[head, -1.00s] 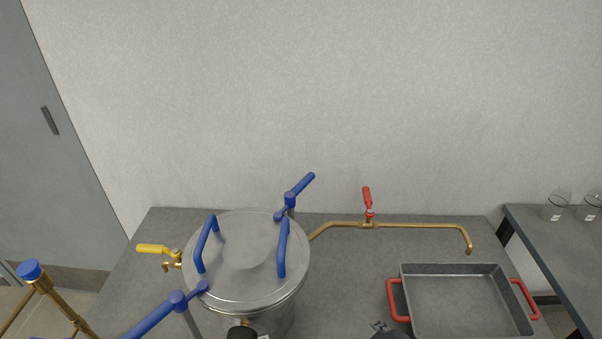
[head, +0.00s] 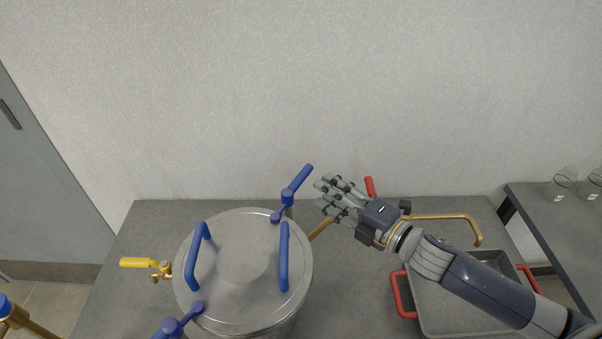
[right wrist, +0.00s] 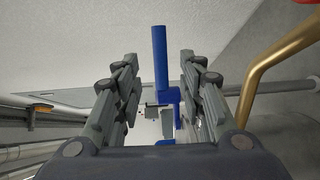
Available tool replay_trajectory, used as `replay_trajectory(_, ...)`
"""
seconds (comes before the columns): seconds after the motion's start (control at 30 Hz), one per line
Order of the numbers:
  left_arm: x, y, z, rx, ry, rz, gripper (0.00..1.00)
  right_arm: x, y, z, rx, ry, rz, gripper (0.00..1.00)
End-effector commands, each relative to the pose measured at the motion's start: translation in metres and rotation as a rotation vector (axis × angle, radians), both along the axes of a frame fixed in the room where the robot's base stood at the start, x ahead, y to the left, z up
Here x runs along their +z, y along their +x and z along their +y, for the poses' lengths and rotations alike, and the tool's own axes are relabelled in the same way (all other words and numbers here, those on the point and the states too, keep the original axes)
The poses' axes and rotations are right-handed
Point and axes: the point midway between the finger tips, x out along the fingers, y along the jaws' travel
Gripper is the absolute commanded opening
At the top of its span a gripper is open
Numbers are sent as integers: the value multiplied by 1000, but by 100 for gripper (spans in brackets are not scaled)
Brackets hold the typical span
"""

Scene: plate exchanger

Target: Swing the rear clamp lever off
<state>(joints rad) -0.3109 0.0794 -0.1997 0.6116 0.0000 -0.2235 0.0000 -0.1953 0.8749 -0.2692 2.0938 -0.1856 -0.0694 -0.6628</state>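The rear clamp lever (head: 296,184) is blue and stands at the back right of the round metal vessel's lid (head: 243,262), its handle pointing up and right and its lower arm reaching onto the lid rim. My right gripper (head: 325,193) is just right of the lever, apart from it. In the right wrist view the gripper (right wrist: 158,75) is open, with the blue lever (right wrist: 161,62) showing between and beyond its fingers. The front clamp lever (head: 178,325) is at the lid's front left, partly cut off by the picture edge. My left gripper is not in view.
Two blue lid handles (head: 284,258) rise from the lid. A yellow-handled valve (head: 145,263) sticks out left. A brass pipe (head: 440,217) with a red valve handle (head: 370,186) runs behind my right arm. A grey tray (head: 455,326) with red handles lies below that arm.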

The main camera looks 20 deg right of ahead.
Motion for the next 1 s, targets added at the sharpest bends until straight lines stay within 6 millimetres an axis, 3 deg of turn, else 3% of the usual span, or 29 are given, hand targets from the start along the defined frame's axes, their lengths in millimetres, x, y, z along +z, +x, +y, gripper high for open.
replay_trajectory(0.17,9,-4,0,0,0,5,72,3,24,12,-1,4,-3,37)
replay_trajectory(0.5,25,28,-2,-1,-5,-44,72,-2,64,35,-1,4,1,37)
replay_trajectory(1.0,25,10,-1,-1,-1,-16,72,-5,76,42,0,2,2,35)
